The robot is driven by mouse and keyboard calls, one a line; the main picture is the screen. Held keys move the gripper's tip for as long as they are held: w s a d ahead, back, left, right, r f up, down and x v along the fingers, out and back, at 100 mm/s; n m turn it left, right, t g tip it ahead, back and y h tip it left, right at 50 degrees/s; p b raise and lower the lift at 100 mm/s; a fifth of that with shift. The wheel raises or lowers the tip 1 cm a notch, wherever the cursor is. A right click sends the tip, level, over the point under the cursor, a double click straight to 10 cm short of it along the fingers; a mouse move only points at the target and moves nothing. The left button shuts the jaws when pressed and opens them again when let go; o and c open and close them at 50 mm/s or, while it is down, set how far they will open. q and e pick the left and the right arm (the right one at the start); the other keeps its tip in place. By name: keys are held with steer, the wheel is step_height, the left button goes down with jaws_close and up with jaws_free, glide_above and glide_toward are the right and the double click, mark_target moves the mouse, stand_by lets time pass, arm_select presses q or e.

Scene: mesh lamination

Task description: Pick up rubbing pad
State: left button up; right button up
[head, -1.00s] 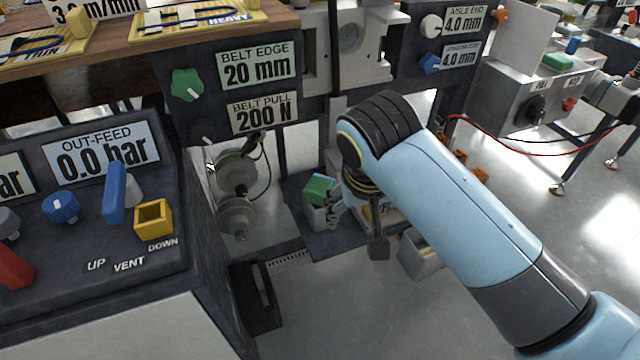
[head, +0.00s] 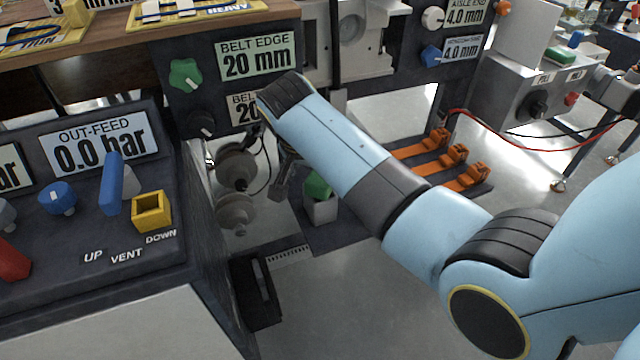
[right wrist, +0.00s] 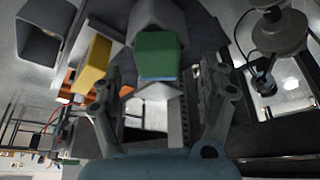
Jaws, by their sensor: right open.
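A green block (head: 318,187), which looks like the rubbing pad, sits in a light grey holder (head: 320,210) on a dark low base under the machine. In the right wrist view the green block (right wrist: 157,54) has a blue lower edge and appears between and beyond the two fingers. My right gripper (head: 283,180) is partly hidden by my forearm and is just left of the green block in the head view. In the right wrist view the fingers of my right gripper (right wrist: 167,72) are spread with nothing held. My left gripper is not in view.
A yellow block (right wrist: 92,65) and a grey open bin (right wrist: 42,32) lie left of the green block in the wrist view. Grey round weights (head: 237,170) hang at left. Orange clamps (head: 455,153) lie at right. The control panel (head: 100,190) stands at front left.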

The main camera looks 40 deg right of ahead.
steer(key=x, duration=0.4)
steer(key=shift+d+b, duration=0.3)
steer(key=shift+b, duration=0.05)
steer(key=shift+r, duration=0.1)
steer(key=c, duration=1.4)
steer(key=shift+r, duration=0.65)
step_height(320, 180, up, 3)
steer(key=shift+w+p, duration=0.1)
steer(key=shift+p, duration=0.45)
steer(key=s+r, duration=0.2)
steer(key=s, duration=0.2)
steer(key=s+r+p, duration=0.1)
steer(key=s+r, duration=0.1)
steer(key=s, duration=0.2)
steer(key=s+r+p, duration=0.1)
steer(key=s+r, duration=0.1)
steer(key=s, duration=0.2)
steer(key=shift+r, duration=0.4)
